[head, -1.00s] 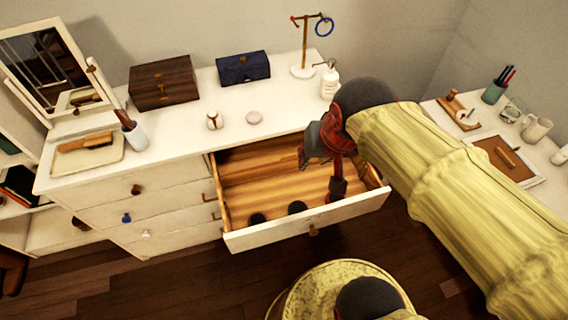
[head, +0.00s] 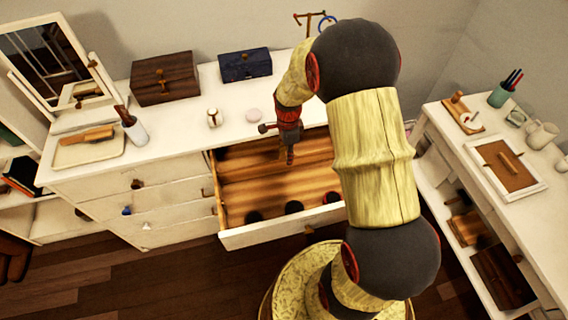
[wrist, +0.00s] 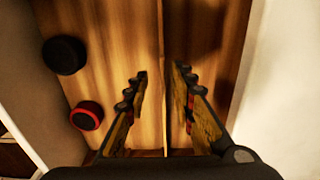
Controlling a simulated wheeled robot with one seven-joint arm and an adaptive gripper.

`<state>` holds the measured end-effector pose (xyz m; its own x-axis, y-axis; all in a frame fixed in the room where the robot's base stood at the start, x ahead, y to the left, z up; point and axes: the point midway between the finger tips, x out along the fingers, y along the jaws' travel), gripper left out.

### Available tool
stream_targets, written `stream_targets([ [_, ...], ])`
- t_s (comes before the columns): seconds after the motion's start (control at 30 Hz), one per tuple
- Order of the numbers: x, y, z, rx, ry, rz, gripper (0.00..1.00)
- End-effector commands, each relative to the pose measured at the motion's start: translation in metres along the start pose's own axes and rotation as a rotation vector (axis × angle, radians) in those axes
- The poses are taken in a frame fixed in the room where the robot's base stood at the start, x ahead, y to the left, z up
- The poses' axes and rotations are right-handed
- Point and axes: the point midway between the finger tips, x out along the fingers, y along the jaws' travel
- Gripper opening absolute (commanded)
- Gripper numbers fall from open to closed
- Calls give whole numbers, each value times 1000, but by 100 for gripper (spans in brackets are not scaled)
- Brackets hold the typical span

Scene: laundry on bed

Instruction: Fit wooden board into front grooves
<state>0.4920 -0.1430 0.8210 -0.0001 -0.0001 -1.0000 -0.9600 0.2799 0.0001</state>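The wooden board (wrist: 162,50) is a thin upright divider across the open drawer (head: 270,238). In the wrist view it runs top to bottom as a narrow edge. My gripper (head: 290,160) points down into the drawer from above. In the wrist view its fingers (wrist: 160,75) are apart, one on each side of the board's edge, with visible gaps. The grooves cannot be made out. Dark round items stand in the drawer's front part: one black (wrist: 65,55), one with a red rim (wrist: 87,117).
The dresser top holds a brown box (head: 165,78), a blue box (head: 245,65), a tray with a brush (head: 90,147), a cup (head: 134,130) and a small white jar (head: 214,117). A side table (head: 470,150) stands at the right.

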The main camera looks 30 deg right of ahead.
Motion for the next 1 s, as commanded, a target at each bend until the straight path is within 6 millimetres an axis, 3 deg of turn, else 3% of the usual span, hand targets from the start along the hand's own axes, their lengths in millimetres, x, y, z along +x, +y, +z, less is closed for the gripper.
stream_targets([
  [0.53, 62, -3, 1, -3, 0, 2, 25],
  [0.8, 64, -4, 1, -4, 0, 0, 24],
  [1.0, 64, -4, 1, -4, 0, 0, 13],
])
